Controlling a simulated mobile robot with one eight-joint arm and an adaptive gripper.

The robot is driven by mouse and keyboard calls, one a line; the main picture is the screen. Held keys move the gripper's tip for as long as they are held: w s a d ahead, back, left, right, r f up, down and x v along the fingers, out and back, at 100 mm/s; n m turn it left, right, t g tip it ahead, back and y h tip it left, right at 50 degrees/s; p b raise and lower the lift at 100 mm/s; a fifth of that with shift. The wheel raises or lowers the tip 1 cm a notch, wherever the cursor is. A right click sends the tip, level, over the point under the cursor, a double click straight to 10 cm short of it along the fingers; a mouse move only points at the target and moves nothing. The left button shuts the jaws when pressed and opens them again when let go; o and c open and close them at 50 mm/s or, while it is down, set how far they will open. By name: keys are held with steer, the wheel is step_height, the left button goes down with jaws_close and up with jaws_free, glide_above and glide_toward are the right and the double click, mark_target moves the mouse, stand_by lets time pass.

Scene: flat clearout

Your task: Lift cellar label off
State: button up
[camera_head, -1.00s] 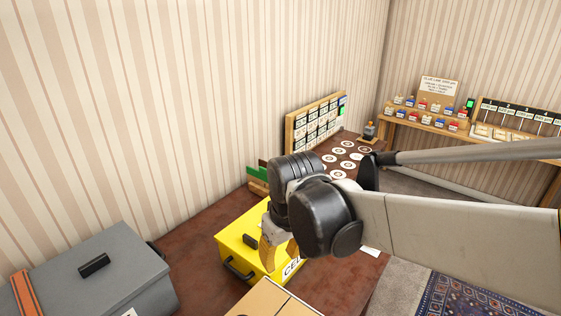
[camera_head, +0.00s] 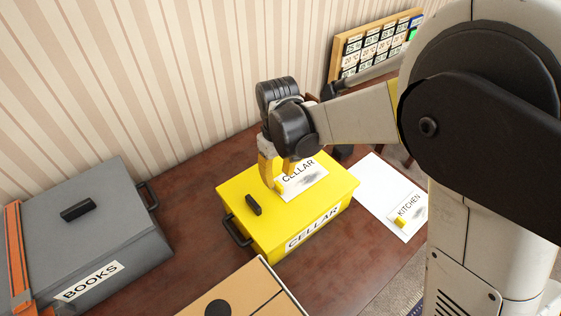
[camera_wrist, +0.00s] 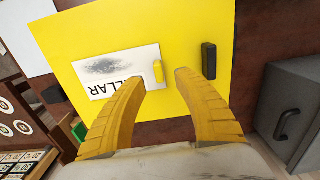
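The cellar label (camera_head: 306,183) is a white card with black letters and a grey smudge, lying on the lid of the yellow box (camera_head: 238,187). In the wrist view the label (camera_wrist: 110,70) appears upside down, with a small yellow tab (camera_wrist: 158,72) at its right edge. My gripper (camera_head: 279,178) is just over the lid at the label's near-left end. In the wrist view my gripper (camera_wrist: 160,78) is open and empty, its yellow fingers on either side of the tab. Whether the fingertips touch the lid cannot be told. A second CELLAR marking (camera_head: 314,229) is on the box's front.
A black handle (camera_head: 253,205) stands on the lid close to my gripper. A grey BOOKS box (camera_head: 110,240) is at left. A white sheet with a KITCHEN label (camera_head: 408,208) and yellow tab lies at right. A cardboard-coloured box (camera_head: 265,290) is in front.

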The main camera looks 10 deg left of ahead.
mark_target(279, 184)
step_height(279, 184, down, 5)
steer(key=shift+w+f+b, duration=0.1)
steer(key=shift+f+b, duration=0.05)
steer(key=shift+b, duration=0.55)
jaws_close()
